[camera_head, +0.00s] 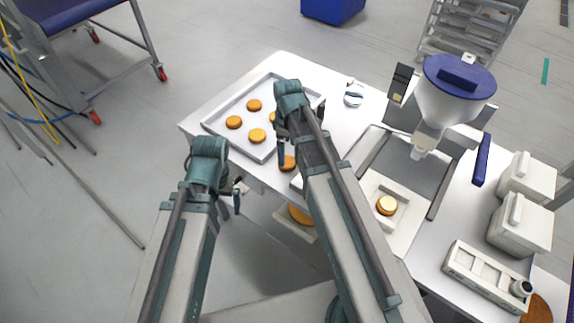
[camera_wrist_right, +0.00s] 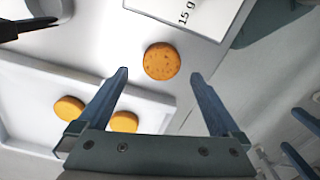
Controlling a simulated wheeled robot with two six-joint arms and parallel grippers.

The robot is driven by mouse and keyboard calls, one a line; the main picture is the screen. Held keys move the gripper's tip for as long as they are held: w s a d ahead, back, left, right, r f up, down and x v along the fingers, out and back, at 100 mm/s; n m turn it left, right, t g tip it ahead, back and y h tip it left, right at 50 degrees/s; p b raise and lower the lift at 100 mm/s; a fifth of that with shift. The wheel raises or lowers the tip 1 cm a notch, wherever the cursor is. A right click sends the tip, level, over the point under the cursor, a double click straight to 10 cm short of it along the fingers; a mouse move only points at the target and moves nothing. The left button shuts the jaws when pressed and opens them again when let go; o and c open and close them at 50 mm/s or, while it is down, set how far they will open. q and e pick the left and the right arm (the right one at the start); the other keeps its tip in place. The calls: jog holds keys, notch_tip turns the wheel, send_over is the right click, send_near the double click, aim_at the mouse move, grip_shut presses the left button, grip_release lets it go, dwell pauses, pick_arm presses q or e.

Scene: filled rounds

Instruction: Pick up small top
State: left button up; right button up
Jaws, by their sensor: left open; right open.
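A small round orange-brown top (camera_wrist_right: 161,62) lies flat on the white table, just beyond and between the fingertips of my right gripper (camera_wrist_right: 158,74) in the right wrist view. The gripper is open, empty and apart from it. In the head view the top (camera_head: 288,164) shows partly beneath my right gripper (camera_head: 286,150). Several similar rounds (camera_head: 234,122) lie in a pale tray (camera_head: 212,124); two of them (camera_wrist_right: 69,109) show at the left in the wrist view. My left gripper (camera_head: 238,193) is open and empty, off the table's front edge.
A filling machine with a blue-lidded hopper (camera_head: 455,92) stands at the right. Beneath it a round (camera_head: 387,206) sits on a pale plate. White tubs (camera_head: 520,225) stand further right. A card marked "15 g" (camera_wrist_right: 190,12) lies near the top. A larger orange round (camera_head: 300,214) is below the table edge.

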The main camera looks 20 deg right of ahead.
aim_at(287, 163)
jog(key=shift+a+f+b, duration=0.15)
jog(key=shift+f+b, duration=1.1)
jog(key=shift+f, duration=0.05)
jog(key=shift+a+f+b, duration=0.15)
jog(key=shift+f+b, duration=1.1)
jog(key=shift+f, duration=0.05)
jog(key=shift+r, duration=0.1)
